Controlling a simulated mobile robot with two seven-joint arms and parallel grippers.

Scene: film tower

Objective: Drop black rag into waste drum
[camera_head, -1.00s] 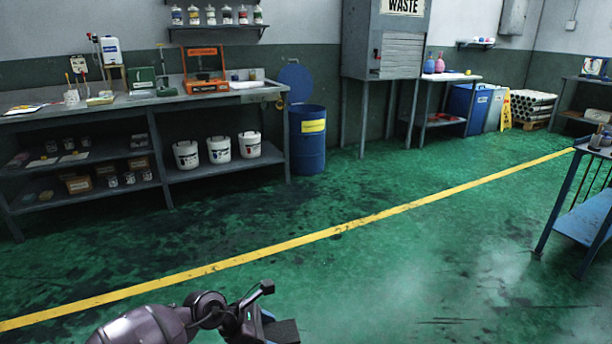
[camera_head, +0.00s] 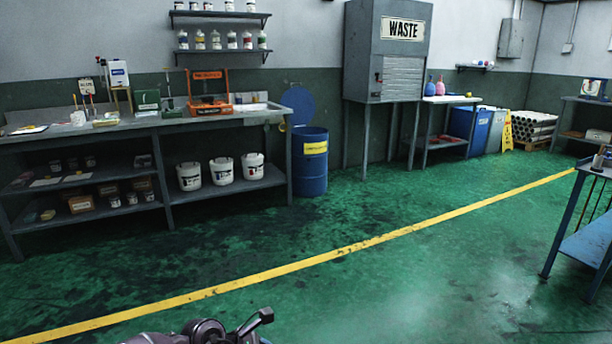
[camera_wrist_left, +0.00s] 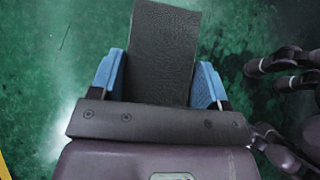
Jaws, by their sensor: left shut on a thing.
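The waste drum (camera_head: 309,165) is a blue drum with a yellow label. It stands on the floor at the right end of the workbench in the head view, and a round blue lid (camera_head: 300,103) is raised behind it. My left gripper (camera_wrist_left: 162,85) has blue fingers on both sides of the black rag (camera_wrist_left: 165,45), a dark textured sheet that sticks out beyond them in the left wrist view. It is shut on the rag, above the green floor and far from the drum. In the head view only part of my left arm shows at the bottom edge. My right gripper is not in view.
The workbench (camera_head: 222,122) runs along the left wall, with white buckets (camera_head: 221,171) on its lower shelf. A grey WASTE cabinet (camera_head: 384,60) stands right of the drum. A blue table (camera_head: 585,245) is at the right. The floor between, crossed by a yellow line (camera_head: 340,252), is clear.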

